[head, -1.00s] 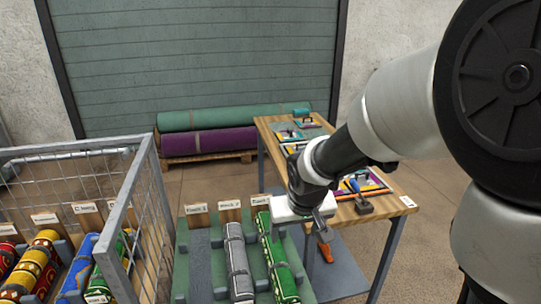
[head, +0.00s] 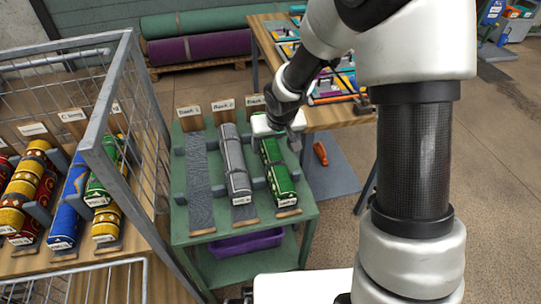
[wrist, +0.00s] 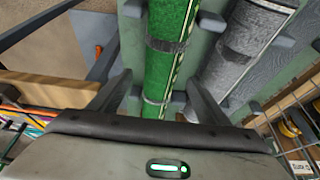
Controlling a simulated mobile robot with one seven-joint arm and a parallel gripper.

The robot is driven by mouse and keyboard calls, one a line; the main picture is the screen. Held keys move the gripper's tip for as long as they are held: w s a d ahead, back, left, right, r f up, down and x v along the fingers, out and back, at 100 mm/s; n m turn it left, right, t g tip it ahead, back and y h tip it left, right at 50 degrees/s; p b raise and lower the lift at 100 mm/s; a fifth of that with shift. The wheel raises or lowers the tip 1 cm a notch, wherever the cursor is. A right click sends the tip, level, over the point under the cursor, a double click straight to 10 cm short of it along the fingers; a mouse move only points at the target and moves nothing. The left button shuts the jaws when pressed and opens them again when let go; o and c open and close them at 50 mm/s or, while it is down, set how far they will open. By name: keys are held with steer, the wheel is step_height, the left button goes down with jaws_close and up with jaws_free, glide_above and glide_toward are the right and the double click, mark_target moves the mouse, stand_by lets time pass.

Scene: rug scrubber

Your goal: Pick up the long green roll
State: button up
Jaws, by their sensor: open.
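A long green roll (head: 277,172) with pale edging and grey bands lies in the right slot of the green cart (head: 206,220). It also shows in the wrist view (wrist: 172,45), running away between my finger lines. My gripper (head: 290,138) is at the far end of this roll, hiding that end in the head view. In the wrist view my gripper (wrist: 158,98) has its fingers spread, one on each side of the roll, with nothing held. I cannot tell how far the fingertips are above the cart.
A grey roll (head: 235,160) lies in the slot to the left. A wire cage (head: 140,110) with several patterned rolls stands at the left. A wooden table (head: 322,118) is behind right. Plain green (head: 200,22) and purple rolls (head: 200,47) lie at the back.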

mark_target(271, 150)
steer(key=b+x, duration=0.1)
steer(key=x, duration=0.4)
steer(key=shift+s+a+f+b, duration=0.1)
steer(key=shift+s+f+b, duration=0.15)
steer(key=shift+b, duration=0.1)
steer(key=shift+c, duration=0.2)
steer(key=c, duration=1.1)
steer(key=shift+r, duration=0.1)
steer(key=shift+c, duration=0.9)
steer(key=shift+r, duration=0.1)
